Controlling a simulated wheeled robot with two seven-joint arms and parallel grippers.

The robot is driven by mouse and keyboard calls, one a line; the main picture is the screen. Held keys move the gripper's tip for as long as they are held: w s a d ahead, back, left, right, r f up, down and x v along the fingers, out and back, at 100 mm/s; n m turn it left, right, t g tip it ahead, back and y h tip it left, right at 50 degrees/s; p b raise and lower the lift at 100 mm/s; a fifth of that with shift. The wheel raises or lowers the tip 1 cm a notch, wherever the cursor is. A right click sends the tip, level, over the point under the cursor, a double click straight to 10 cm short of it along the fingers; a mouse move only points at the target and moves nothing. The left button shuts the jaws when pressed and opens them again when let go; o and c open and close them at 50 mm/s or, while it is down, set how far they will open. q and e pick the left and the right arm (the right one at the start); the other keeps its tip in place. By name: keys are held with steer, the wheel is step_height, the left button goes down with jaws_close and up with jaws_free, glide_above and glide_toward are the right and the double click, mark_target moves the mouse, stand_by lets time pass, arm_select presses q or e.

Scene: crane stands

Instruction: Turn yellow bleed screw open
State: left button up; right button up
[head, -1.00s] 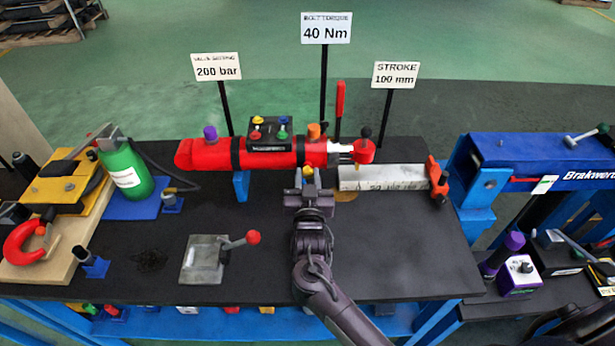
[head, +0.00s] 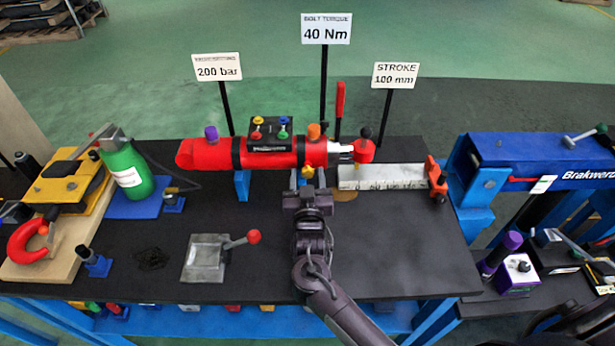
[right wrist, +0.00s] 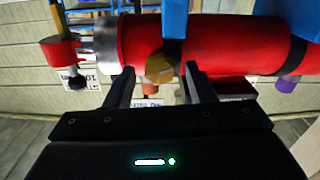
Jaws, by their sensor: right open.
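The yellow bleed screw (head: 308,172) sits low on the front of the red cylinder (head: 270,153), near its rod end. It also shows in the right wrist view (right wrist: 159,68). My right gripper (head: 308,188) is open just in front of the screw. In the right wrist view its two fingers (right wrist: 158,85) stand on either side of the screw with a gap to each, and the screw looks to be at or just beyond the fingertips. I cannot tell the exact depth. My left gripper is not in view.
Purple (head: 211,133) and orange (head: 314,131) caps stand on the cylinder, with a valve block (head: 270,134) between them. A blue support (head: 242,185) stands below. A steel block with a red-knobbed lever (head: 253,237) lies left of my arm. A grey bar (head: 384,178) lies right.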

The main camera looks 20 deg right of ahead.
steer(key=b+v, duration=0.1)
steer(key=v, duration=0.6)
steer(key=shift+s, duration=0.3)
steer(key=shift+a, duration=0.1)
